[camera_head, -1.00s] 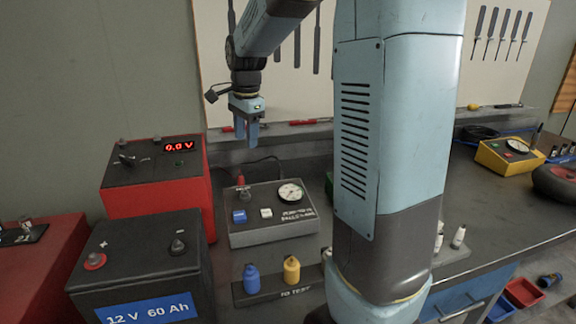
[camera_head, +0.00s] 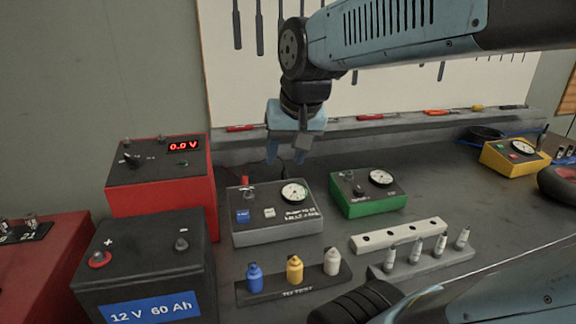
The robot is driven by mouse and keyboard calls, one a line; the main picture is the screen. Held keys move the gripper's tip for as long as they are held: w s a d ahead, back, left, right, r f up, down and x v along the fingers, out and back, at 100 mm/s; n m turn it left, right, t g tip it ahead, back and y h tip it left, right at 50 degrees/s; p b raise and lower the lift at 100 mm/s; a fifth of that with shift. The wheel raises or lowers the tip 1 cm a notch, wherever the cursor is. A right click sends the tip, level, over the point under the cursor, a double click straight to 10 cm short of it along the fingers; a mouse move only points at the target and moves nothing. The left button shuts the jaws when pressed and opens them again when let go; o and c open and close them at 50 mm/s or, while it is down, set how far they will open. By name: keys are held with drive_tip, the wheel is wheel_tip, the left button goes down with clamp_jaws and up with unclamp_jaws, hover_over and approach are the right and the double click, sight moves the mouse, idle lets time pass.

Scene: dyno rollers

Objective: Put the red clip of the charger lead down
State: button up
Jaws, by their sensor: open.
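The small red clip (camera_head: 245,183) stands upright at the back left of the grey tester box (camera_head: 275,226), apart from my gripper. Whether it grips a post there is too small to tell. A thin dark lead runs behind the grey box, partly hidden. The red charger (camera_head: 160,189) with a 0.0 V display stands to the left. My gripper (camera_head: 289,158) is open, with nothing seen between its fingers. It hangs above and behind the grey box, to the right of the red clip.
A black battery (camera_head: 142,255) stands in front of the charger. A green gauge box (camera_head: 368,205) is right of the grey box. A dark tray (camera_head: 262,291) with blue, yellow and white bottles and a plug rack (camera_head: 425,263) stand in front.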

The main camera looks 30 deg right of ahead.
drive_tip(key=shift+s+a+f+n+t, duration=0.1)
drive_tip(key=shift+s+f+n, duration=0.1)
drive_tip(key=shift+s+n, duration=0.4)
drive_tip(key=shift+s+a+f+n+t, duration=0.1)
drive_tip(key=shift+s+f+n, duration=0.15)
drive_tip(key=shift+s, duration=0.5)
drive_tip(key=shift+s+f+n+t, duration=0.1)
drive_tip(key=shift+s+f+n, duration=0.1)
drive_tip(key=shift+s+n, duration=0.4)
drive_tip(key=shift+s, duration=0.1)
